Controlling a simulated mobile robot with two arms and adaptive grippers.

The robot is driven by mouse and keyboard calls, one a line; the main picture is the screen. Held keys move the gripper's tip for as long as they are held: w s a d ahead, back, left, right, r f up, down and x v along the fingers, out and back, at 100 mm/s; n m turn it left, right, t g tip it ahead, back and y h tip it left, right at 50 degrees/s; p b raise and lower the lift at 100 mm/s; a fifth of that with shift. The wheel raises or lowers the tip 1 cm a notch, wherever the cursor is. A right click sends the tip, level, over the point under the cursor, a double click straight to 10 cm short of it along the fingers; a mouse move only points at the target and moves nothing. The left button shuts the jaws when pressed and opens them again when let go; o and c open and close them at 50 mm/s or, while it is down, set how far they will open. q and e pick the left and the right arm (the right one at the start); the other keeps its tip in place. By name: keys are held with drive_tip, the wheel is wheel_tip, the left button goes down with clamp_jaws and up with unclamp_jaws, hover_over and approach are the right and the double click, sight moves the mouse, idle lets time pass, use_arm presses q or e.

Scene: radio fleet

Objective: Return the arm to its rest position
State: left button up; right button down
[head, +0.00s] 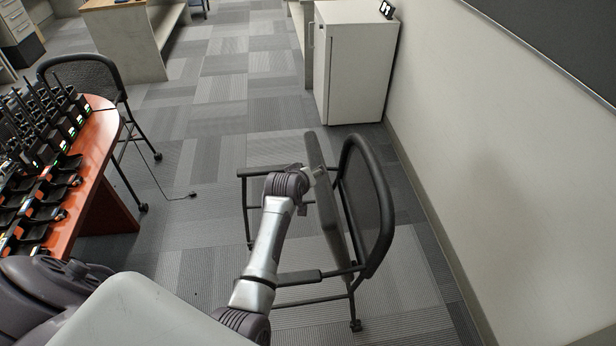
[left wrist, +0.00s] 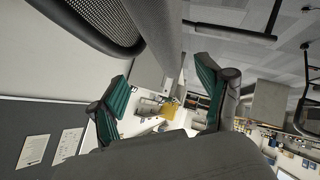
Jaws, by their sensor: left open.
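That view is tilted nearly upside down, with a dark mesh chair back (left wrist: 88,18) close beside the fingers. In the head view, a silver arm of mine (head: 268,242) reaches up from the bottom middle to a black chair (head: 366,205). The arm's end is at the chair's upturned grey seat (head: 330,205). Its fingertips are too small and partly hidden to make out, and I cannot tell whether they touch the seat. My right gripper is not in view.
A wood-topped table (head: 92,165) with radios in chargers (head: 50,125) stands at left, with another mesh chair (head: 85,75) behind it. A white cabinet (head: 355,70) stands by the right wall (head: 500,150). Carpet (head: 205,150) is open in the middle, with a cable (head: 170,195) on it.

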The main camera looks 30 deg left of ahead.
use_arm(q)
drive_tip(key=shift+s+r, duration=0.2)
drive_tip(key=shift+s, duration=0.1)
drive_tip(key=s+d+m+g+h, duration=0.1)
drive_tip(key=s+d+m+g, duration=0.2)
drive_tip(key=s, duration=0.9)
drive_tip(key=s+d+m+g, duration=0.1)
drive_tip(key=s+d+m, duration=0.25)
drive_tip(key=s, duration=0.95)
drive_tip(key=s+d+m+g+h, duration=0.1)
drive_tip(key=s+d+m+g, duration=0.3)
drive_tip(key=s, duration=0.8)
wheel_tip(320, 180, down, 29)
drive_tip(key=s+a+b, duration=0.2)
drive_tip(key=b, duration=0.1)
drive_tip(key=s+a+f+m+g+b, duration=0.1)
drive_tip(key=s+a+f, duration=0.1)
drive_tip(key=s+f, duration=1.4)
drive_tip(key=shift+a+f+y+b, duration=0.3)
drive_tip(key=shift+a+f, duration=0.1)
drive_tip(key=shift+f, duration=0.25)
